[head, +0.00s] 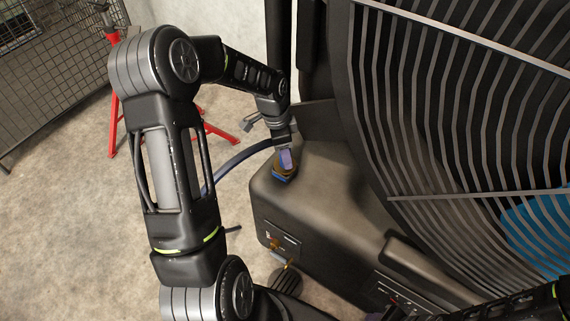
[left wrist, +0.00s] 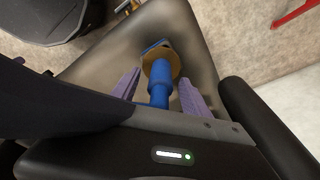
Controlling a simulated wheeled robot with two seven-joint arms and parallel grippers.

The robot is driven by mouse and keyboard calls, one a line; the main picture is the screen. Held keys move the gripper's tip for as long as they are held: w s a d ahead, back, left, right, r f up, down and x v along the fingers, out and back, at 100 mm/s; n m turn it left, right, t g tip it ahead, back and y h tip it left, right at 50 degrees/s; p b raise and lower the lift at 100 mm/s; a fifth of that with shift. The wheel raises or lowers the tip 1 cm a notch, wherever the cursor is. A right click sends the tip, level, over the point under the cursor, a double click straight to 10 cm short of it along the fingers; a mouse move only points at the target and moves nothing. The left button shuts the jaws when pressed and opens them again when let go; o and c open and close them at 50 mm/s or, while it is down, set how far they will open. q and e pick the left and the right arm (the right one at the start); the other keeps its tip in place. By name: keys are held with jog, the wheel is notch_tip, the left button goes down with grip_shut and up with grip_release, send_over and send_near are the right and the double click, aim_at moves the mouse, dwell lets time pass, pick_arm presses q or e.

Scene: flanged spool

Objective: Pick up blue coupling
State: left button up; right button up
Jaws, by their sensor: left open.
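The blue coupling (left wrist: 159,78) stands on top of a dark box-shaped housing. It has a blue body, a tan flange ring and a blue part beyond the ring. In the head view only its lower part (head: 284,173) shows, below my left gripper (head: 287,160). In the left wrist view my left gripper (left wrist: 158,90) is open, with one purple finger on each side of the blue body. Gaps show between the fingers and the coupling. The coupling's near end is hidden behind the gripper's body. My right gripper is not in view.
The dark housing (head: 325,210) has small panels and brass fittings on its front. A large ribbed metal guard (head: 420,120) rises close on the right. A dark hose (head: 235,163) runs behind my left arm. A red stand (head: 114,115) is on the floor at left.

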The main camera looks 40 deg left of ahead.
pick_arm(q)
jog(key=shift+f, duration=0.15)
jog(key=shift+c, duration=0.2)
dwell(0.3)
grip_shut()
dwell(0.4)
jog(key=shift+w, duration=0.1)
